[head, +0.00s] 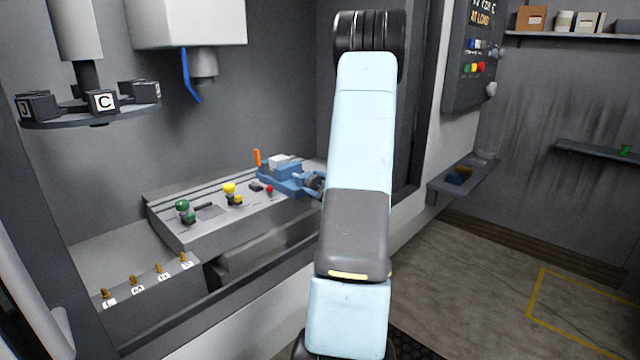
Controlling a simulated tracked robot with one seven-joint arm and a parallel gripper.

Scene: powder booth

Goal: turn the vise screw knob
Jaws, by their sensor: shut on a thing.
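The blue vise (288,178) stands at the right end of the grey slotted table inside the booth. A pale screw rod shows at its right side. A dark shape at the rod's end, beside my arm's edge, seems to be my gripper (314,182), shut around the vise screw knob. The knob cannot be told apart from the jaws here. My upright light-blue arm hides the forearm and most of the gripper.
On the grey table (210,235) stand a green-topped fixture (184,210), a yellow-topped one (231,193) and a small red knob (269,188). A tool carousel (75,115) hangs at upper left. The booth's right frame is close behind my arm. Floor at right is clear.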

